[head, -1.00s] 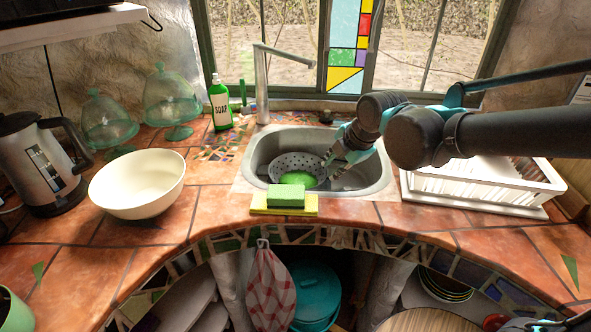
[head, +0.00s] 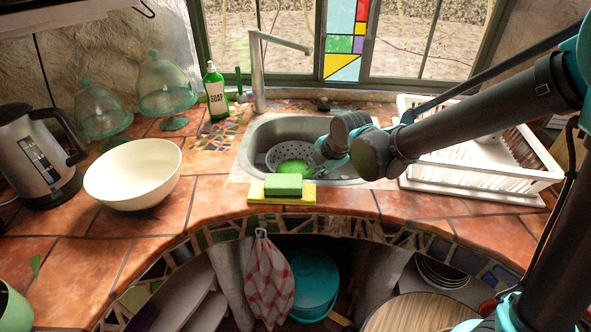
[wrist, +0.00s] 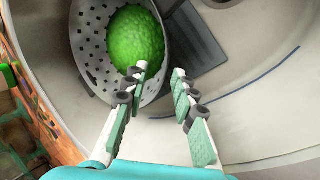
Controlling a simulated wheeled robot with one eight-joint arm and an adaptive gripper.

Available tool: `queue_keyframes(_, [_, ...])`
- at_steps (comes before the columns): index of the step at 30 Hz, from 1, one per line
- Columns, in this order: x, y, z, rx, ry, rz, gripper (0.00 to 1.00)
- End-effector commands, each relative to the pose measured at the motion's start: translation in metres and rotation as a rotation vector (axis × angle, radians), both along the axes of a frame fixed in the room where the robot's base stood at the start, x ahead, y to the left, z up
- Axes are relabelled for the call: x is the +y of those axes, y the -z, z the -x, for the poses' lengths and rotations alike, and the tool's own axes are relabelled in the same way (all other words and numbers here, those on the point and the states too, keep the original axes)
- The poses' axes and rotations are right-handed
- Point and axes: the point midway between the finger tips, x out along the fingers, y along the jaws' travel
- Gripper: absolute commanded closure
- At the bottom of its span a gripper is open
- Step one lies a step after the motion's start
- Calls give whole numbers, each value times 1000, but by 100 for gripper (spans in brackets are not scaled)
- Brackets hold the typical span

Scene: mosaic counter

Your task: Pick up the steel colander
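The steel colander (head: 285,154), a grey bowl with holes, sits in the sink (head: 256,140). A bumpy green round thing (wrist: 136,38) lies inside it. In the wrist view the colander (wrist: 92,42) fills the upper left, its open side facing the camera. My gripper (wrist: 159,72) is open, its two fingers apart. The left fingertip is over the colander's inside, by the green thing. The right fingertip is just outside the rim, over the sink. Whether either finger touches the colander I cannot tell. In the head view my arm hides most of the fingers.
A green sponge (head: 284,184) on a yellow cloth lies at the sink's front edge. A faucet (head: 258,75) and soap bottle (head: 216,92) stand behind, left. A white dish rack (head: 470,185) is right of the sink. A cream bowl (head: 133,174) stands left.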

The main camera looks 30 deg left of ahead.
Motion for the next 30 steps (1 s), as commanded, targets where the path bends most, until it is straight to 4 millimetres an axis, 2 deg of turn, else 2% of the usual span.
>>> queue_keyframes(7, [5, 11, -3, 0, 0, 0, 73])
queue_keyframes(18, [21, 47, -12, 0, 0, 0, 73])
queue_keyframes(28, [22, 50, -13, 0, 0, 0, 73])
queue_keyframes(30, [22, 50, -13, 0, 0, 0, 82])
